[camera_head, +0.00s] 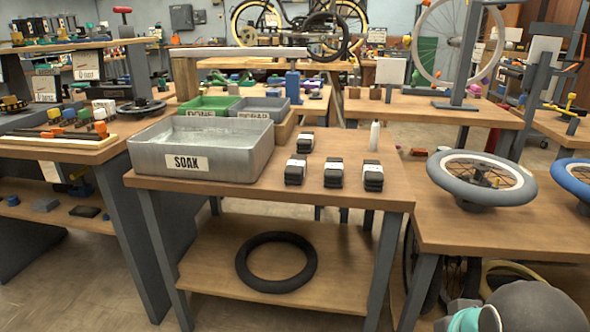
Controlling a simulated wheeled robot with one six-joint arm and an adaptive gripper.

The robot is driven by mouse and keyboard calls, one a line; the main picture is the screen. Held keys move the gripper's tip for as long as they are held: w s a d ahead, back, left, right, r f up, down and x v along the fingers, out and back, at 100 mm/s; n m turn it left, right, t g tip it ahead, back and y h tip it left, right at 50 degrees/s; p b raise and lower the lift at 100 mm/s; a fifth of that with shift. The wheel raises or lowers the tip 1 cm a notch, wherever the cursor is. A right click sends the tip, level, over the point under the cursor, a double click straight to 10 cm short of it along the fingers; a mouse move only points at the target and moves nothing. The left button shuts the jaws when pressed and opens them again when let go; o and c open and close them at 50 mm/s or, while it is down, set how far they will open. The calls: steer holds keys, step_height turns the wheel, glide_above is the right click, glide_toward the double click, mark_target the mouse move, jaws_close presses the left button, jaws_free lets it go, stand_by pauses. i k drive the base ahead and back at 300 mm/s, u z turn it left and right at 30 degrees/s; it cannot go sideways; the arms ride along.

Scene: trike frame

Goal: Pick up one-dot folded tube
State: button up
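Several black folded tubes with pale bands stand on the wooden table (240,196) right of the SOAK tub. One folded tube (305,145) is at the back. The others form a front row: a left folded tube (295,173), a middle folded tube (333,176) and a right folded tube (373,179) near the table's right edge. Their dot marks are too small to read, so I cannot tell which has one dot. My gripper is not in view; only part of my arm shows at the bottom right, apart from the tubes.
A grey metal SOAK tub (224,161) fills the table's left side. Green (208,104) and grey (259,106) bins stand behind it. A white bottle (374,135) stands behind the tubes. A black tyre (276,286) lies on the lower shelf. A wheel (481,190) lies on the right table.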

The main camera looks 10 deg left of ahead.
mark_target(294, 172)
steer(key=k, duration=1.3)
steer(key=u, duration=0.7)
steer(key=i, duration=0.55)
steer(key=u, duration=0.7)
steer(key=i, duration=0.8)
steer(key=z, duration=0.75)
steer(key=i, duration=0.6)
steer(key=z, duration=0.65)
